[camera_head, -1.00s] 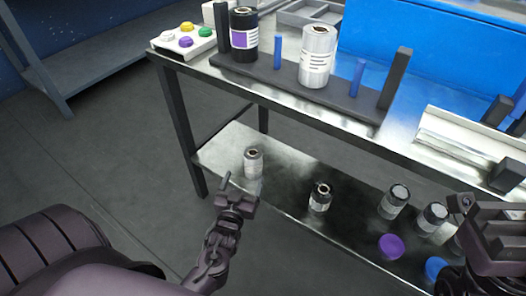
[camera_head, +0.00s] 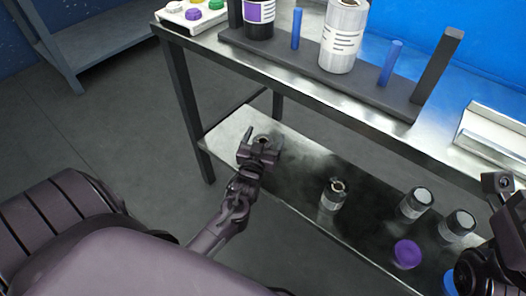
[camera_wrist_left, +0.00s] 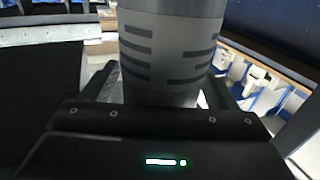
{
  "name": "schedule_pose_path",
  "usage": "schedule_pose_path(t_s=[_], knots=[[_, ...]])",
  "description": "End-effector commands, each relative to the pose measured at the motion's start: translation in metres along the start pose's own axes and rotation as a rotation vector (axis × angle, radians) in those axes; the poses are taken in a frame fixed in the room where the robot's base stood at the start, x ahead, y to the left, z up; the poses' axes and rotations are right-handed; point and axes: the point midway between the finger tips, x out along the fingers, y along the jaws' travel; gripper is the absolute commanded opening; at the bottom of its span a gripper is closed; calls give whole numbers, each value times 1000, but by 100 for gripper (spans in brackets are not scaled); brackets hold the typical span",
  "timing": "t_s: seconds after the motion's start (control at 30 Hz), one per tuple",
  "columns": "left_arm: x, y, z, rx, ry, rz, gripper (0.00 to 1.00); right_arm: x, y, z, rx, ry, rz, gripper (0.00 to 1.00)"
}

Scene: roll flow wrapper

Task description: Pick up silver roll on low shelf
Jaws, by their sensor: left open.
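The silver roll (camera_head: 262,139) stands upright at the left end of the low shelf (camera_head: 232,127). In the head view only its top shows behind my left gripper (camera_head: 259,150). In the left wrist view the silver roll (camera_wrist_left: 170,50) is large and close, a grey cylinder with dark label lines. My left gripper (camera_wrist_left: 160,95) is open, with its fingers on either side of the roll; whether they touch it is unclear. My right gripper (camera_head: 503,192) is partly cut off at the right edge, and its opening cannot be made out.
The upper table (camera_head: 300,75) overhangs the shelf and carries a white roll (camera_head: 343,38) and blue pegs.

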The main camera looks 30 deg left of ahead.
Motion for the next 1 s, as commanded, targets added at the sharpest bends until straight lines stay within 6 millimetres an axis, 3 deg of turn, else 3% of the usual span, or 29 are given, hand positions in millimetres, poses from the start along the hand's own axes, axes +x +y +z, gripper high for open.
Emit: schedule_pose_path(t_s=[0.2, 0.77, 1.0], knots=[[0, 0, -1, 0, 0, 0, 80, 1, 0, 0, 0, 0, 0, 0], [0, 0, 0, 0, 0, 0, 6, 1, 0, 0, -1, 0, 0, 0], [0, 0, -2, -1, 3, 0, 6, 1, 0, 0, -1, 0, 0, 0]])
